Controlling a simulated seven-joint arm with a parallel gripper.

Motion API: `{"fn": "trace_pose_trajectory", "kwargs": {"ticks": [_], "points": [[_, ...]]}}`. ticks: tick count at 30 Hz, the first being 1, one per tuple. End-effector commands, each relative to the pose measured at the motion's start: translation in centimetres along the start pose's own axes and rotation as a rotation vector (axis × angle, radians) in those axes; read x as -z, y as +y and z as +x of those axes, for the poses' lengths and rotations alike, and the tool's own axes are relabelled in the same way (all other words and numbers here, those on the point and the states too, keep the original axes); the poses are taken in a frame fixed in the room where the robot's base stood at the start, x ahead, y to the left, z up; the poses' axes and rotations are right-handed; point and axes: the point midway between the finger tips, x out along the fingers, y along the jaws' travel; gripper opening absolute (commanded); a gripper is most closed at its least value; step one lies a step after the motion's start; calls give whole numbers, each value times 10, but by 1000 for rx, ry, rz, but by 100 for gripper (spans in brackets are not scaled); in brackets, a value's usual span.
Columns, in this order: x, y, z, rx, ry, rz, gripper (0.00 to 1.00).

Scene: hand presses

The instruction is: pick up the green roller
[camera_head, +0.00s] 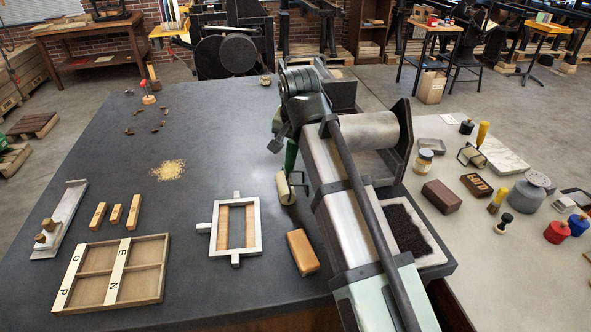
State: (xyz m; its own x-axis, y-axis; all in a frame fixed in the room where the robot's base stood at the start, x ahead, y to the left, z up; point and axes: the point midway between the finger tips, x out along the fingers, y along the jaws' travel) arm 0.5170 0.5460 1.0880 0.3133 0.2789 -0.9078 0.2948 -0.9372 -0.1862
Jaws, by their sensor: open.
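The green roller (291,157) is on the dark table, left of my arm. Its green handle points up toward my gripper, and its pale cylinder (286,191) is at the lower end in a dark frame. My gripper (280,140) is open, close to the upper end of the green handle. I cannot tell whether the fingers are around the handle or just beside it. My arm hides the area to the right of the roller.
A press (405,140) stands right behind my arm. A letter tray (108,308) is front left. A yellow-handled roller (474,148) lies on the right table.

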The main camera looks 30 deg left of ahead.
Motion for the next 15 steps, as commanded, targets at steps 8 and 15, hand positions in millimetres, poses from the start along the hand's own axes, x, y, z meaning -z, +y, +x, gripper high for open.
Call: {"fn": "trace_pose_trajectory", "kwargs": {"ticks": [8, 15], "points": [[2, -1, 10, 1, 0, 0, 64], [8, -4, 35, 0, -1, -1, 64]]}}
